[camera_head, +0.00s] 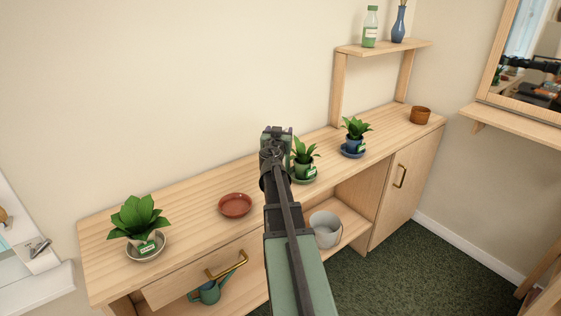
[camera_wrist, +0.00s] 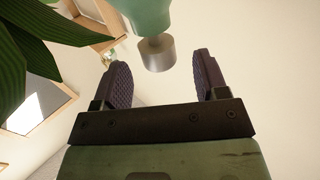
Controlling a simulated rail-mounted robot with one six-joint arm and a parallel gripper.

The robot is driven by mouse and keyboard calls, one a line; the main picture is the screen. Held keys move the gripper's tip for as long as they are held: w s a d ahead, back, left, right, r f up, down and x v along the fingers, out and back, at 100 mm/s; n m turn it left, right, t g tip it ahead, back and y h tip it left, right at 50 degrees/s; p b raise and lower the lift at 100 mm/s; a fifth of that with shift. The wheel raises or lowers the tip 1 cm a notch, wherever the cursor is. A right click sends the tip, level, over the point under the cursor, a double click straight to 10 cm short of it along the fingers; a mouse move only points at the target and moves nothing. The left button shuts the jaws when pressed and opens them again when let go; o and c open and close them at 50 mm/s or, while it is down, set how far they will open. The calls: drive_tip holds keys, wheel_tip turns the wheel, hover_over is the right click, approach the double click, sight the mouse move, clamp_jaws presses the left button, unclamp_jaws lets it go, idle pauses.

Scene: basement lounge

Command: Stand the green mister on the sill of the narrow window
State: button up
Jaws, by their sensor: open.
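In the wrist view a smooth green body with a grey metal cylinder (camera_wrist: 157,53), seemingly the green mister (camera_wrist: 150,14), shows beyond my fingers, partly cut off at the top. That view appears upside down. My gripper (camera_wrist: 163,80) is open, with nothing between its two dark ridged fingers. In the head view my gripper (camera_head: 277,132) is over the back of the wooden cabinet, left of a potted plant; I cannot make out the mister there, perhaps hidden behind my arm. A white window sill (camera_head: 36,287) is at the lower left, with only part of its window in view.
On the cabinet (camera_head: 185,205) are a left plant (camera_head: 138,217), a red-brown saucer (camera_head: 235,205), two plants (camera_head: 305,158) (camera_head: 355,130) and a brown pot (camera_head: 420,115). A raised shelf (camera_head: 385,48) holds a labelled green bottle (camera_head: 370,27) and blue vase (camera_head: 399,25). Large leaves (camera_wrist: 45,35) crowd the wrist view's left.

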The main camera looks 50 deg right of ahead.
drive_tip(key=x, duration=0.5)
drive_tip(key=shift+a, duration=0.1)
clamp_jaws()
